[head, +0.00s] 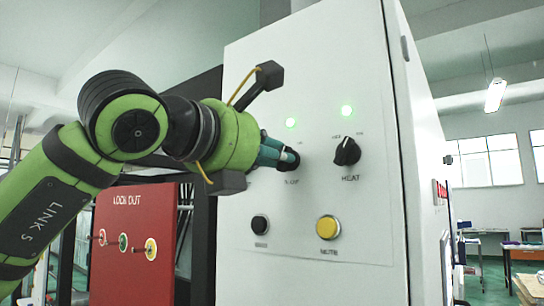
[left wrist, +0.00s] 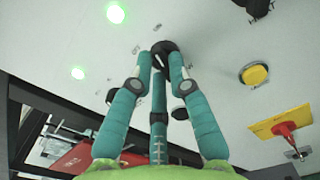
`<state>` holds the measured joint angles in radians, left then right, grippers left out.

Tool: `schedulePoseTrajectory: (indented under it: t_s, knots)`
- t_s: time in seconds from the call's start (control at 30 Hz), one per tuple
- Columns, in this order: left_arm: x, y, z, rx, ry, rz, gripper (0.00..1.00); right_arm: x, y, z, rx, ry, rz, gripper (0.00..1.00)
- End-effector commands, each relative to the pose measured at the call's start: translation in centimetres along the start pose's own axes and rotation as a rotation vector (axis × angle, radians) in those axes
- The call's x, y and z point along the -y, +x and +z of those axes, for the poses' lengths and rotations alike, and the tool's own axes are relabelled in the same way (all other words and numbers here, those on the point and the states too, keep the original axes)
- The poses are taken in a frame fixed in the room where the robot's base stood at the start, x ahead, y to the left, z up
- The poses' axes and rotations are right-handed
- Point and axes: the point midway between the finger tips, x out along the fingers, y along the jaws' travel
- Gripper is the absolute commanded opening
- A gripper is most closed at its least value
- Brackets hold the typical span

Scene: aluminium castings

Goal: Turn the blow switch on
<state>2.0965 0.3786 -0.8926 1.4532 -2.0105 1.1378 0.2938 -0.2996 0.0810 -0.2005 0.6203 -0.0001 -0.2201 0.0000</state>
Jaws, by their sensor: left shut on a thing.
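The blow switch (head: 293,160) is a black rotary knob on the white cabinet front, below a lit green lamp (head: 291,122). Its label is partly covered. My left gripper (head: 284,156) reaches it from the left with teal fingers shut on the knob. In the left wrist view the fingertips (left wrist: 165,58) close around the black knob (left wrist: 162,46). The fingers hide most of the knob, so I cannot tell which way its pointer faces. My right gripper is not in view.
The black HEAT knob (head: 347,151) sits close to the right, under another lit green lamp (head: 347,110). A black button (head: 260,223) and a yellow button (head: 328,227) are below. A red lockout board (head: 132,240) stands at the lower left.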

Motion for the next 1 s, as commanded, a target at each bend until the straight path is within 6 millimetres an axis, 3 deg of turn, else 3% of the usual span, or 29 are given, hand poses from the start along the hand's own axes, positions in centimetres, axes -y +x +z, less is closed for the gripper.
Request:
schedulePoseTrajectory:
  t_s: [0.4,0.93,0.97,1.0]
  knots:
    - [0.08,-0.04,0.16,0.002,0.187,0.000,0.00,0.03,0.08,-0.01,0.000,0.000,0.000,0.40]
    - [0.08,-0.06,0.19,0.003,0.212,0.000,0.00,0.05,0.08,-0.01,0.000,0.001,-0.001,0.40]
    - [0.08,-0.06,0.19,0.003,0.212,0.000,0.22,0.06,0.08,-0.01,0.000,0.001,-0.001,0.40]
    - [0.08,-0.06,0.19,0.003,0.211,0.001,0.38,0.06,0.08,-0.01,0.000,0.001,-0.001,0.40]
